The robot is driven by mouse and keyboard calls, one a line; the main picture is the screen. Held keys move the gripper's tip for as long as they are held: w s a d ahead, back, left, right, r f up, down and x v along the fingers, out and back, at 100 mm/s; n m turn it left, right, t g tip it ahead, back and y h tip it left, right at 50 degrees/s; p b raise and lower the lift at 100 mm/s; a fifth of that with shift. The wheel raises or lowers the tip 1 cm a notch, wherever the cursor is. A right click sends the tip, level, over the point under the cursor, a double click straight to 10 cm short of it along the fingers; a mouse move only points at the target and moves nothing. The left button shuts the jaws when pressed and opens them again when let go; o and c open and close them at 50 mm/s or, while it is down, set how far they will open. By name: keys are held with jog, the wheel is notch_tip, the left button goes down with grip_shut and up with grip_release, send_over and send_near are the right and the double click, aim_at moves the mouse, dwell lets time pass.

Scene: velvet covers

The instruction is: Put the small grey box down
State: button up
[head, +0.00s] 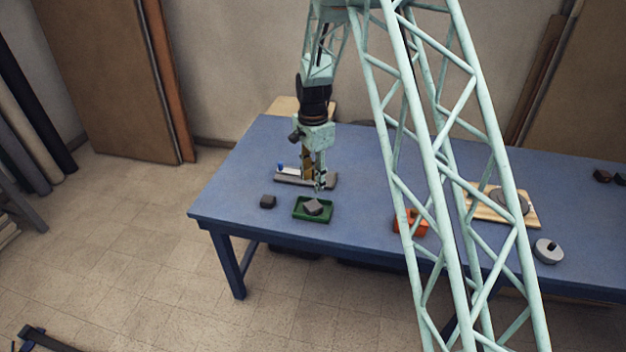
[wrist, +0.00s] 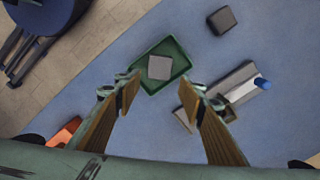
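A small grey box (head: 313,206) sits in a shallow green tray (head: 299,214) near the front edge of the blue table. In the wrist view the grey box (wrist: 160,68) lies inside the green tray (wrist: 150,89), beyond my fingertips and apart from them. A second, darker grey box (head: 268,201) stands on the bare table left of the tray; it also shows in the wrist view (wrist: 221,20).
A grey fixture (head: 290,179) with a blue knob stands just behind the tray. An orange block (head: 408,221), a wooden board (head: 482,211) with a grey disc, and a round grey weight (head: 548,251) are to the right.

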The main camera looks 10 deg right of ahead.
jog(key=shift+r, duration=0.1)
dwell(0.3)
jog(key=s+r+n+t, duration=0.1)
jog(key=s+r+n, duration=0.1)
jog(key=s+r, duration=0.65)
jog(key=s+r+n, duration=0.3)
jog(key=s+r, duration=0.2)
jog(key=r, duration=0.7)
jog(key=s+r+n+t, duration=0.1)
jog(key=s+r+n, duration=0.1)
jog(key=s+r, duration=0.7)
jog(key=s+r+n+t, duration=0.1)
jog(key=s+r+n, duration=0.2)
jog(key=s, duration=1.2)
jog(key=s+r+n, duration=0.4)
jog(key=s+r, duration=0.3)
jog(key=s, duration=0.9)
jog(key=shift+s+r+n+t, duration=0.15)
jog(key=shift+s+n+t, duration=0.15)
jog(key=shift+t, duration=0.1)
jog(key=shift+f+b, duration=1.65)
jog(key=shift+b, duration=0.1)
